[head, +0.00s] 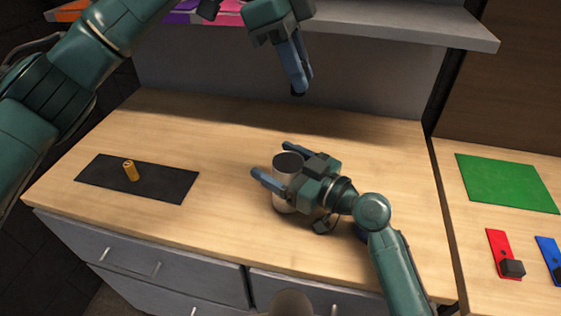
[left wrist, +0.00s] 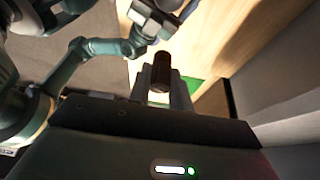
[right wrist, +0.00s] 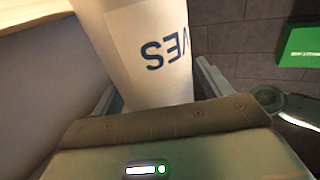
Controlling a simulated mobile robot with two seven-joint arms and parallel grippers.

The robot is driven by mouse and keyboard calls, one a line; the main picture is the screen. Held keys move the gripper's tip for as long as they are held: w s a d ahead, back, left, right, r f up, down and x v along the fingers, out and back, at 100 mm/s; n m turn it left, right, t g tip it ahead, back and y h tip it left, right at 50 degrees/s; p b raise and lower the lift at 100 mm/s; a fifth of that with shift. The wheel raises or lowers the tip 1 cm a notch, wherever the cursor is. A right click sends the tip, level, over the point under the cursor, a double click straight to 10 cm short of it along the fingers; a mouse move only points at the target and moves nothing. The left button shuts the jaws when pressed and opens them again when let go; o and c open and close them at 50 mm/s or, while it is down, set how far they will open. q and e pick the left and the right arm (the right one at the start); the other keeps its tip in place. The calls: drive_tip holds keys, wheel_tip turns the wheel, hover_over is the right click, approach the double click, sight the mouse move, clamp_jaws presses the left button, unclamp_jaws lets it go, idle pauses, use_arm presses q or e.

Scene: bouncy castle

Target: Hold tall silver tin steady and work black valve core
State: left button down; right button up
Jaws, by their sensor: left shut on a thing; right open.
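The tall silver tin (head: 283,204) stands upright on the wooden counter, its round top dark. In the right wrist view its pale wall (right wrist: 150,50) with blue lettering fills the space between my fingers. My right gripper (head: 271,160) is open, one finger on each side of the tin; I cannot tell whether they touch it. My left gripper (head: 299,90) is raised above and behind the tin, shut on a dark cylinder, seemingly the black valve core (left wrist: 160,75). The fingers mostly hide that piece in the head view.
A small orange-yellow cylinder (head: 130,171) stands on a black mat (head: 165,182) at the left. A grey shelf (head: 400,22) runs along the back. A green mat (head: 505,183) and red (head: 501,250) and blue (head: 548,255) pieces lie on the right counter.

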drive_tip(key=c, duration=1.1)
use_arm(q)
drive_tip(key=a+f, duration=0.3)
drive_tip(key=f, duration=0.8)
drive_tip(key=shift+w, duration=0.1)
drive_tip(key=c, duration=1.2)
unclamp_jaws()
drive_tip(key=v, duration=1.2)
